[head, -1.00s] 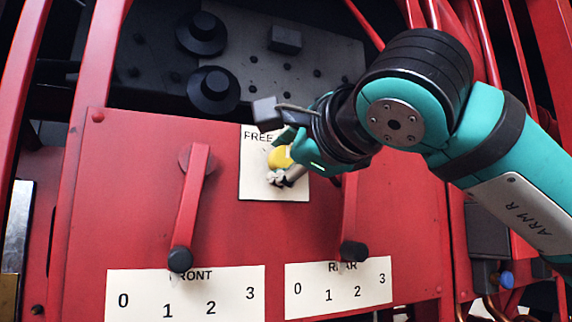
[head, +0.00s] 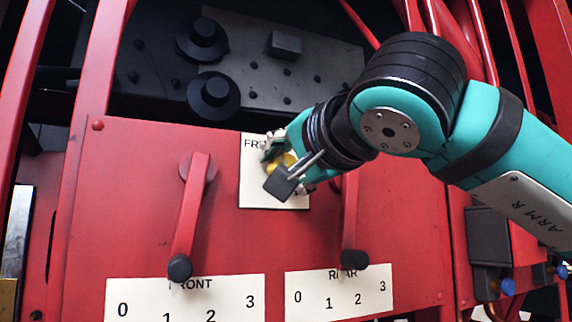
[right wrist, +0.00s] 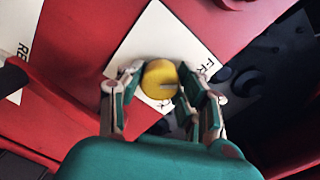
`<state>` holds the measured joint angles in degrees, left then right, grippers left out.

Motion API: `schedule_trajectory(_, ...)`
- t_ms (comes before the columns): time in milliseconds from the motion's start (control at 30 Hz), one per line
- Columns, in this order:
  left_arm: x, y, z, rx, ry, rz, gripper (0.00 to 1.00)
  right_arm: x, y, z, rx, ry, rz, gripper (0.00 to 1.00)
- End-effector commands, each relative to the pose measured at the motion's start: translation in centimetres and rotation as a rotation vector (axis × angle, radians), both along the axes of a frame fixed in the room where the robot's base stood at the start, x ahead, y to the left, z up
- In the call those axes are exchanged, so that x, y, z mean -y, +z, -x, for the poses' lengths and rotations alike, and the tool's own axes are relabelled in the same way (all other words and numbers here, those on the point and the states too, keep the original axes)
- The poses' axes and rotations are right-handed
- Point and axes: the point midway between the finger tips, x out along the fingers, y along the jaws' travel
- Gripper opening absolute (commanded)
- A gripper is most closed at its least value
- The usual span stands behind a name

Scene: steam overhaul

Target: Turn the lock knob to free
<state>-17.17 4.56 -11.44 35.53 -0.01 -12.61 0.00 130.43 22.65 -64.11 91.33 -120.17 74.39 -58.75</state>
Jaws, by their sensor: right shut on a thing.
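The yellow lock knob (head: 290,159) sits on a white label plate (head: 252,190) in the upper middle of the red panel, partly hidden by my gripper in the head view. My right gripper (head: 278,160) is shut on the knob. My left gripper is not in view.
Two red levers with black ends, the front lever (head: 190,215) and the rear lever (head: 350,220), flank the plate. Below them are the FRONT scale (head: 185,300) and the REAR scale (head: 338,290), numbered 0 to 3. Black round fittings (head: 214,95) stand above the panel.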

Motion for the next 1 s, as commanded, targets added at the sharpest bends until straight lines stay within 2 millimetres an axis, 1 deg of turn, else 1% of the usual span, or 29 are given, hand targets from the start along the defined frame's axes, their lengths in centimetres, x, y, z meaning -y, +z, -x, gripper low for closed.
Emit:
schedule_trajectory(267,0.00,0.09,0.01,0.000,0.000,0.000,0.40,-0.08,-0.19,0.00,0.021,0.001,0.064,0.03)
schedule_trajectory(700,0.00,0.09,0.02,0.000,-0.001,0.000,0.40,-0.10,-0.24,0.00,0.024,0.002,0.071,0.02)
schedule_trajectory(733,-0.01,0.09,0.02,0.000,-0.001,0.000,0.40,-0.10,-0.24,0.00,0.024,0.002,0.070,0.37)
schedule_trajectory(900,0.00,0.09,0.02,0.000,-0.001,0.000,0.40,-0.07,-0.17,-0.01,0.025,0.001,0.069,0.59)
schedule_trajectory(1000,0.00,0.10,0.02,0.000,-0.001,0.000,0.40,-0.06,-0.12,0.00,0.026,0.001,0.068,0.59)
